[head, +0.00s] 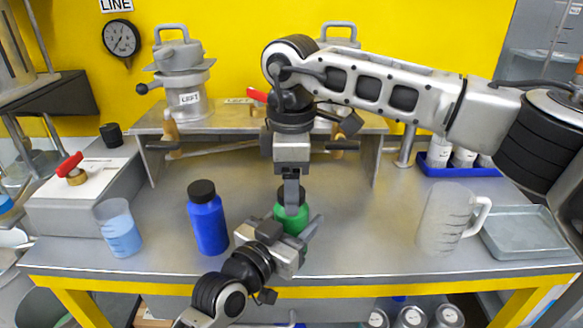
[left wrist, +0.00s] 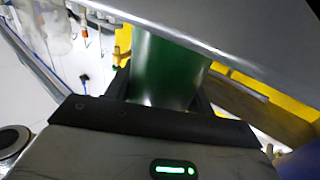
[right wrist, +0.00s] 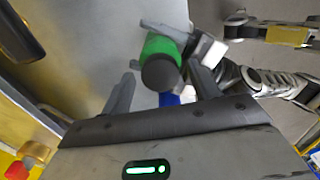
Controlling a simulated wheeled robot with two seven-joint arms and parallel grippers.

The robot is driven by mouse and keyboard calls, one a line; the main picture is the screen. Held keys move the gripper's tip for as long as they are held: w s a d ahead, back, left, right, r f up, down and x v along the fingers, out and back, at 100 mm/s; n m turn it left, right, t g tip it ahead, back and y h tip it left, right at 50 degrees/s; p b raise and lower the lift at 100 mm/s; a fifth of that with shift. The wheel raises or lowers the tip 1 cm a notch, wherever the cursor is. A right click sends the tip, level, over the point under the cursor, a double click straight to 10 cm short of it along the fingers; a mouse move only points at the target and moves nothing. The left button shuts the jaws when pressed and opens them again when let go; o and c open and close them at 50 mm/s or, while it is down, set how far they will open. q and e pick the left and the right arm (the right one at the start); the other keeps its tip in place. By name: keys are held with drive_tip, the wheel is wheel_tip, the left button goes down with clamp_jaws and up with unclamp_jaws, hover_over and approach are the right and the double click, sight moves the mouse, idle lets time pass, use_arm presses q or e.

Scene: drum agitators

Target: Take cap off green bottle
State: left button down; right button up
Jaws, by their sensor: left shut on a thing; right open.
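The green bottle (head: 290,215) stands near the front middle of the table. My left gripper (head: 298,232) is shut on its body, which also shows between the fingers in the left wrist view (left wrist: 168,72). My right gripper (head: 291,200) points down from above, right over the bottle top. In the right wrist view the dark cap (right wrist: 161,73) lies between and just beyond the open fingers of my right gripper (right wrist: 162,92), with the green body behind it. In the head view the cap is mostly hidden behind my right gripper. I cannot tell whether the fingers touch it.
A blue bottle (head: 208,222) with a black cap stands left of the green one. A beaker of blue liquid (head: 120,232) is further left. A clear jug (head: 442,220) and grey tray (head: 525,235) are at right. A metal stand (head: 340,125) spans the back.

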drive_tip(key=c, duration=1.1)
drive_tip(key=shift+o, duration=0.2)
